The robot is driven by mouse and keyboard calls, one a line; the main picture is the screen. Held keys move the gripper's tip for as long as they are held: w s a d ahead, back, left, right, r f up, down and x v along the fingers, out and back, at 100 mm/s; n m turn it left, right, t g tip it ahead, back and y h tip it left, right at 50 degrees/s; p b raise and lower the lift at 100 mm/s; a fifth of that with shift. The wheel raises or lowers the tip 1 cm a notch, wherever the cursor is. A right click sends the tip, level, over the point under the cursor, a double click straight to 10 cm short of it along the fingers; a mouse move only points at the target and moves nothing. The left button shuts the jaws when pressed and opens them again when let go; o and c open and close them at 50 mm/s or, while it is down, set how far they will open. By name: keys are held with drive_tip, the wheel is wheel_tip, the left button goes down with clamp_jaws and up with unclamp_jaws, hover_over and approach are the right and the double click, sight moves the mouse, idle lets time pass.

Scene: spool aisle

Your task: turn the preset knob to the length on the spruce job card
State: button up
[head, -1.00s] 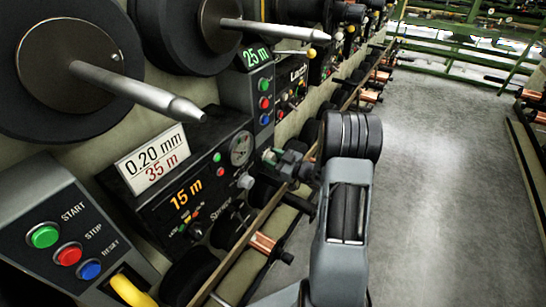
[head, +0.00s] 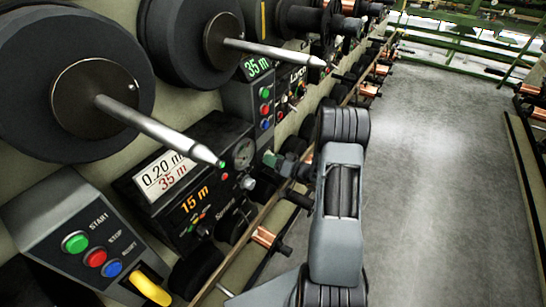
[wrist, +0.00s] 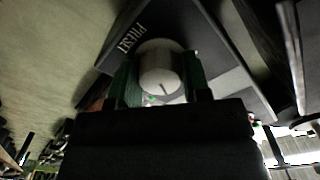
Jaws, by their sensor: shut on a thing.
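The spruce panel's job card (head: 165,175) reads 0.20 mm and 35 m in the head view.
Large dark spools (head: 75,85) with steel spindles (head: 155,130) jut out above the panels. A box with START, STOP and RESET buttons (head: 95,257) and a yellow handle (head: 148,288) stands at lower left. The grey floor (head: 425,190) to the right is clear.

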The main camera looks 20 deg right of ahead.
drive_tip(key=shift+m, duration=0.6)
drive_tip(key=o, duration=0.9)
drive_tip(key=v, duration=1.3)
drive_tip(key=shift+s+d, duration=0.25)
drive_tip(key=shift+s, duration=0.1)
